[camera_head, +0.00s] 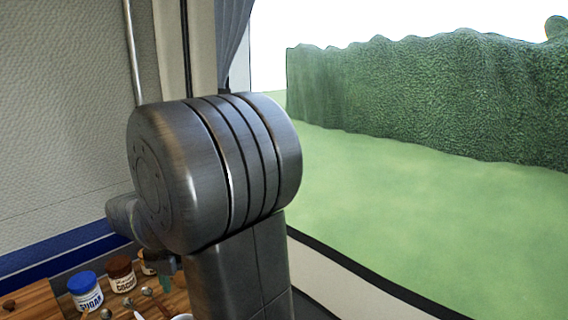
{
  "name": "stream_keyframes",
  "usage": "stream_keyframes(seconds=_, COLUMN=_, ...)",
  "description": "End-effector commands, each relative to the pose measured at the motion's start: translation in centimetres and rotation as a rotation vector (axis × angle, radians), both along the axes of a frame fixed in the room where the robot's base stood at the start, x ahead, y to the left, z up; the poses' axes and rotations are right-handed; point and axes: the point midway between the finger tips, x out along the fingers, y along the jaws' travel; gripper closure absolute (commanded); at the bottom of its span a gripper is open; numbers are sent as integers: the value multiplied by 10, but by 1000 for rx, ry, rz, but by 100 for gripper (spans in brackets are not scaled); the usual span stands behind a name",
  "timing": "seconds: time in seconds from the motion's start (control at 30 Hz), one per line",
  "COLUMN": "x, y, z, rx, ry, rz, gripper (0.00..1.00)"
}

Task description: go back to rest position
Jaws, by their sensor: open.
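My arm's large grey metal joint fills the middle of the head view and hides much behind it. Beyond it, to the lower left, a small dark part of my gripper (168,266) shows just above the wooden counter, next to the jars. Most of the gripper is hidden by the arm. It is open, and I see nothing held in it.
On the wooden counter (30,300) stand a blue-lidded sugar jar (85,291) and a brown-lidded cocoa jar (121,275); another jar is partly hidden. Small spoon-like items lie near them. A wall is at left, a window opening with lawn and hedge (430,95) at right.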

Motion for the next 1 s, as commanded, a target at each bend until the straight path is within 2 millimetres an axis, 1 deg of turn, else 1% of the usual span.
stream_keyframes(seconds=0.03, x=-1, y=-1, z=-12, rx=-3, ry=3, rz=0, gripper=53)
stream_keyframes(seconds=0.1, x=-1, y=-1, z=-26, rx=-4, ry=4, rz=0, gripper=53)
stream_keyframes(seconds=0.2, x=0, y=0, z=-7, rx=1, ry=-1, rz=0, gripper=53)
stream_keyframes(seconds=0.4, x=0, y=0, z=7, rx=0, ry=0, rz=0, gripper=53)
stream_keyframes(seconds=0.6, x=0, y=0, z=11, rx=1, ry=0, rz=0, gripper=53)
stream_keyframes(seconds=1.0, x=0, y=0, z=9, rx=0, ry=0, rz=0, gripper=53)
